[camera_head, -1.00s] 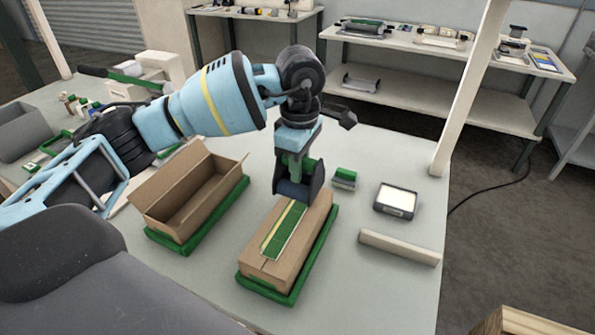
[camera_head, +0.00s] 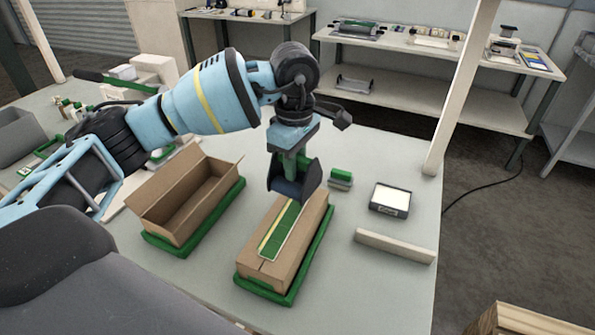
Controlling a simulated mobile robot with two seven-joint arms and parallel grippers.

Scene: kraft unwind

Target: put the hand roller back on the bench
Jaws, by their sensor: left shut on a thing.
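My left gripper (camera_head: 293,150) is shut on the hand roller (camera_head: 294,182), which has a green handle part and a dark, wide head. The roller is upright at the far end of a closed cardboard box (camera_head: 312,232). A green and yellow strip (camera_head: 280,232) lies along the box top, from near the roller towards me. I cannot tell whether the roller touches the box. The bench (camera_head: 340,285) has bare grey surface right of the box. My right gripper is not in view.
An open, empty box (camera_head: 170,212) stands on a green tray to the left. To the right are a small green-topped block (camera_head: 341,177), a dark tray with a white pad (camera_head: 390,200) and a pale bar (camera_head: 395,246). A pale post (camera_head: 460,95) rises at the bench's right edge.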

